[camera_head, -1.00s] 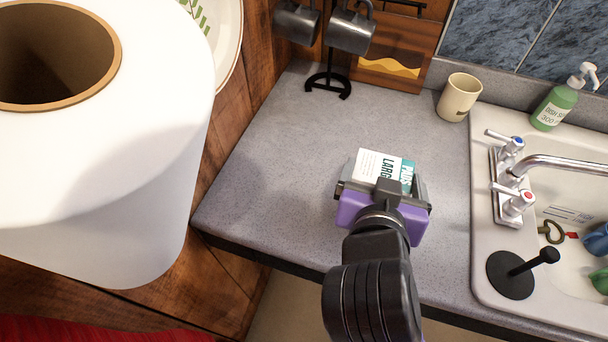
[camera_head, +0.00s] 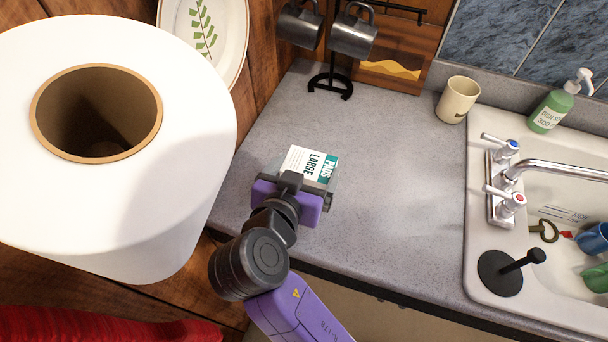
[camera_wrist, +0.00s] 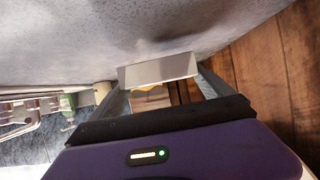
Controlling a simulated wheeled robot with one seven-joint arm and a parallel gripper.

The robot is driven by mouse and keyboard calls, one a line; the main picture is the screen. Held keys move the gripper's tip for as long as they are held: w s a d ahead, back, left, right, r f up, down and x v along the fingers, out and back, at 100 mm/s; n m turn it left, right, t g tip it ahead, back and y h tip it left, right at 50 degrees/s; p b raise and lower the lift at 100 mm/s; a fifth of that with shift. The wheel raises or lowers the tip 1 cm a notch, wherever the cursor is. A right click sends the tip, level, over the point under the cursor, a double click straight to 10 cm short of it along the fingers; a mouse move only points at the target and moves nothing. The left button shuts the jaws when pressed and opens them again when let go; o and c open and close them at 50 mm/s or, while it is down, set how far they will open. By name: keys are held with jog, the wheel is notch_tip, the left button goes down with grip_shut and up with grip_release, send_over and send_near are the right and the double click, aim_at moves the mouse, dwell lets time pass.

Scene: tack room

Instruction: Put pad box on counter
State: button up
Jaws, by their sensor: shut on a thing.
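The pad box (camera_head: 307,161) is a small white and teal box with "PADS LARGE" printed on it. My gripper (camera_head: 305,172) is shut on it and holds it over the left part of the grey counter (camera_head: 390,170). In the wrist view the box shows as a pale panel (camera_wrist: 159,69) between the two fingers. The counter surface shows close by in that view. I cannot tell whether the box touches the counter.
A beige cup (camera_head: 458,100), a mug stand (camera_head: 332,85) with dark mugs and a wooden board (camera_head: 400,55) stand at the back. The sink (camera_head: 480,265) with its tap and a soap bottle (camera_head: 550,110) is at right. A large white paper roll (camera_head: 170,200) blocks the left. The middle counter is clear.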

notch_tip(320, 180, down, 3)
jog(key=shift+r, duration=0.15)
jog(key=shift+a+p, duration=0.15)
jog(key=shift+p, duration=0.35)
jog(key=shift+w+f, duration=0.1)
jog(key=shift+f, duration=0.15)
jog(key=shift+f, duration=0.1)
jog(key=shift+f+b, duration=0.15)
jog(key=shift+b, duration=0.15)
jog(key=o, duration=1.1)
jog(key=shift+r, duration=0.2)
